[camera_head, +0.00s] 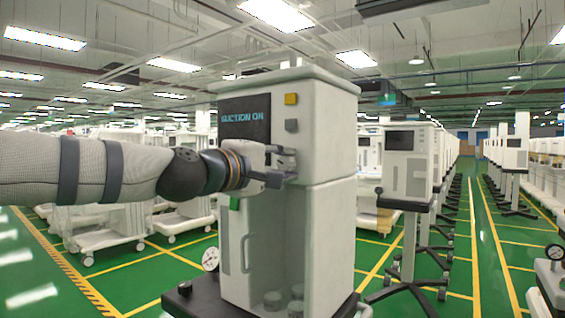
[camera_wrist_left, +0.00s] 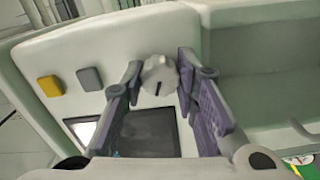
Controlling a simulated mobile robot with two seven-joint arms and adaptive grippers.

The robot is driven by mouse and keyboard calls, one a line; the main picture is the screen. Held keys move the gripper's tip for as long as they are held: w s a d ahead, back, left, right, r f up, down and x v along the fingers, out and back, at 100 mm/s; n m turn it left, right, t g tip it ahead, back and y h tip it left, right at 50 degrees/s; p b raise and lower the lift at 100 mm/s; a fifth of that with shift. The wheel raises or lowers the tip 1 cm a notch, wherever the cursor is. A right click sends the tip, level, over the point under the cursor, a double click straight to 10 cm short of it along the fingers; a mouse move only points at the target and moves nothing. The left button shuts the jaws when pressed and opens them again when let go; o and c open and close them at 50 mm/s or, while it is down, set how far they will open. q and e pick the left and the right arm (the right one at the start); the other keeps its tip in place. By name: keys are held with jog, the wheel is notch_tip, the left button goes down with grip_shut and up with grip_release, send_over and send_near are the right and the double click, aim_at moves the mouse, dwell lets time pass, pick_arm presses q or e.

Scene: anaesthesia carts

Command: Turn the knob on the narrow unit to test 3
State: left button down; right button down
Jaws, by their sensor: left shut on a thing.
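The narrow unit (camera_head: 330,240) is a tall white cart in the middle of the head view. Its dark screen (camera_head: 244,120) reads "SUCTION ON". In the left wrist view, a pale round knob (camera_wrist_left: 159,75) with a dark pointer line sits on the panel beside the screen (camera_wrist_left: 135,135). The pointer line faces toward the screen side. My left gripper (camera_head: 290,165) is at the front of the unit below the buttons; in the wrist view its fingers (camera_wrist_left: 157,72) are shut on the knob, one on each side. The knob is hidden by the gripper in the head view. My right gripper is not in view.
A yellow button (camera_head: 291,99) and a grey button (camera_head: 291,125) are on the panel above the gripper. A handle (camera_head: 246,253) and a gauge (camera_head: 210,258) are lower down. Another white cart (camera_head: 408,165) stands behind to the right.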

pick_arm(q)
jog(key=shift+m, duration=0.9)
jog(key=c, duration=1.2)
grip_release()
jog(key=shift+c, duration=0.2)
jog(key=v, duration=1.2)
